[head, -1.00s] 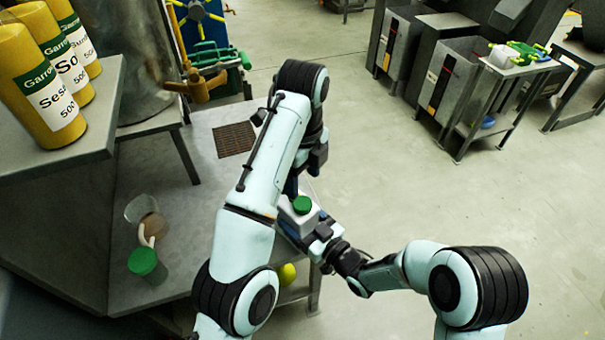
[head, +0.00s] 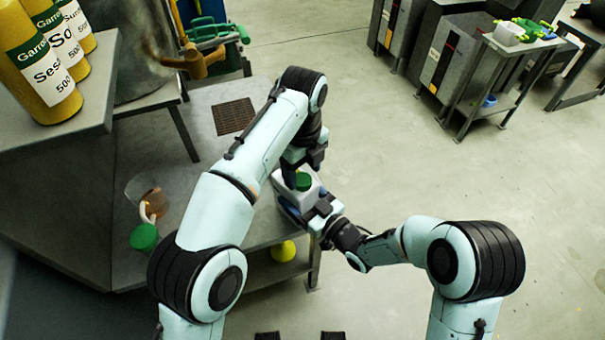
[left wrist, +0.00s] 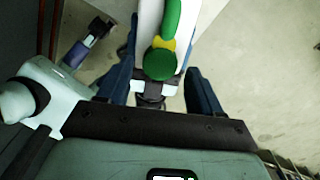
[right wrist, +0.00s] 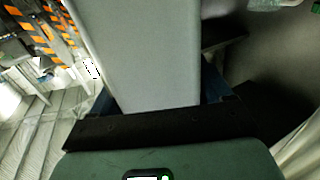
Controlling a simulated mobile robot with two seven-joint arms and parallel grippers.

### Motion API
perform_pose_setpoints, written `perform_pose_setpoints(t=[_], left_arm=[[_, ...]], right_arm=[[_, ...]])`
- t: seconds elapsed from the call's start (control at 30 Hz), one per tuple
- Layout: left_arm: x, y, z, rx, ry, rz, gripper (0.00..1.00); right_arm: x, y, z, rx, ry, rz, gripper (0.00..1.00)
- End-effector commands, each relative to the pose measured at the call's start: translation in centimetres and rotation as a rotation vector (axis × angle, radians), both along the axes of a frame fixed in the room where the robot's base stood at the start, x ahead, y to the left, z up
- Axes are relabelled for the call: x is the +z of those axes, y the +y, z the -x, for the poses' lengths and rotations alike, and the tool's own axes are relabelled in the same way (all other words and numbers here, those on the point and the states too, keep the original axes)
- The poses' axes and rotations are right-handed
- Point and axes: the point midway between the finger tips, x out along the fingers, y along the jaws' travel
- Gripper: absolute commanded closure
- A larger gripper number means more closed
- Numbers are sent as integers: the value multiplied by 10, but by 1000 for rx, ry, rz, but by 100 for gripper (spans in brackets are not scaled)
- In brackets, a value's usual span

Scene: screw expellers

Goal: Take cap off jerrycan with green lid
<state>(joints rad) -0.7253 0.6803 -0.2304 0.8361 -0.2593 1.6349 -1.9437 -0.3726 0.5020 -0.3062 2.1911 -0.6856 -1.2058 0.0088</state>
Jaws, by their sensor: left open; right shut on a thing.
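The white jerrycan (head: 296,197) with its green cap (head: 303,181) stands upright at the table's right end, partly hidden by my arms. My right gripper (head: 318,212) is shut on its body; the pale body (right wrist: 140,50) fills the space between the fingers in the right wrist view. My left gripper (head: 300,171) is open, pointing down at the cap. I cannot tell whether the fingertips are level with the cap.
The grey table (head: 190,125) also holds a green-topped container (head: 144,237) and a clear beaker (head: 143,188). Yellow labelled bottles (head: 52,88) stand on a raised surface at left. A yellow object (head: 284,251) is below the tabletop. Open floor (head: 400,170) lies to the right.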

Motion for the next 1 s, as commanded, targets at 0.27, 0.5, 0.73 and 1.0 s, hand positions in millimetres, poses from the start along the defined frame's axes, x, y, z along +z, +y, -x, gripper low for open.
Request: perform_pose_setpoints(t=[0.27, 0.5, 0.73, 1.0], left_arm=[[-22, 0, 0, 0, 1, -1, 35], [-24, 0, 0, 0, -1, -1, 35], [-23, 0, 0, 0, -1, -1, 92], [-23, 0, 0, 160, -1, -1, 93]], right_arm=[[0, 0, 0, 0, -1, -1, 100], [0, 0, 0, 0, -1, -1, 100], [0, 0, 0, 0, -1, -1, 100], [0, 0, 0, 0, -1, -1, 100]])
